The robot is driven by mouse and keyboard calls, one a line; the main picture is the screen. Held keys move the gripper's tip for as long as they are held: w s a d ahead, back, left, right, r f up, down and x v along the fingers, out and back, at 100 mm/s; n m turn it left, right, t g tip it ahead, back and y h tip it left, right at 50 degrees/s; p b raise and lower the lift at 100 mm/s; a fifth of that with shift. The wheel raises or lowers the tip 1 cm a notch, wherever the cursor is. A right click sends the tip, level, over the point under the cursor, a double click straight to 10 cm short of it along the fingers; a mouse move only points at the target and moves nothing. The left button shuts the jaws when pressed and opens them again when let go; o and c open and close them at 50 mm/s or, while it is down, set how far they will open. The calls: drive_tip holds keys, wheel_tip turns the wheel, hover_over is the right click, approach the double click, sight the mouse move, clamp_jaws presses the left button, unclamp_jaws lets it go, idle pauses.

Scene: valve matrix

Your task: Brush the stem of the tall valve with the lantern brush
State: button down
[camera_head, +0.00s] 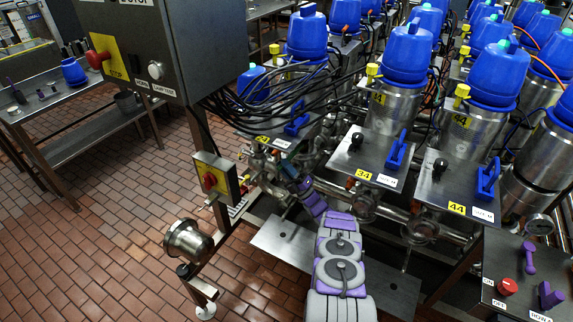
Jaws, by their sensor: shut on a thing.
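My gripper (305,188) is at the end of my grey and purple arm, small and far from the camera. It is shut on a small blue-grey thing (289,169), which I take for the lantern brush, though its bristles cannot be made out. The thing is close to the steel pipework and valve bodies (262,160) below the plate with a yellow label. I cannot tell whether they touch. Several valves with blue heads stand on steel cylinders behind, one of them (405,55) above the plate labelled 34. Which is the tall valve, and where its stem is, cannot be told.
A control box (165,45) with a red stop button hangs at upper left, with a smaller yellow switch box (215,179) below. Black cables cross above my gripper. A panel (525,275) with a red button is at lower right. Brick floor is open at left.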

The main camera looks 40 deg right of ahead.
drive_tip(key=shift+f, duration=0.1)
drive_tip(key=shift+w+d+f+b, duration=0.15)
drive_tip(key=shift+d+b, duration=0.2)
drive_tip(key=shift+b, duration=0.3)
drive_tip(key=shift+w+d+b, duration=0.15)
drive_tip(key=shift+d+b, duration=0.25)
drive_tip(key=shift+a+p, duration=0.15)
drive_tip(key=shift+p, duration=0.2)
drive_tip(key=shift+s+a+r+p, duration=0.3)
drive_tip(key=shift+a+p, duration=0.3)
drive_tip(key=shift+p, duration=0.15)
drive_tip(key=shift+d+f, duration=0.1)
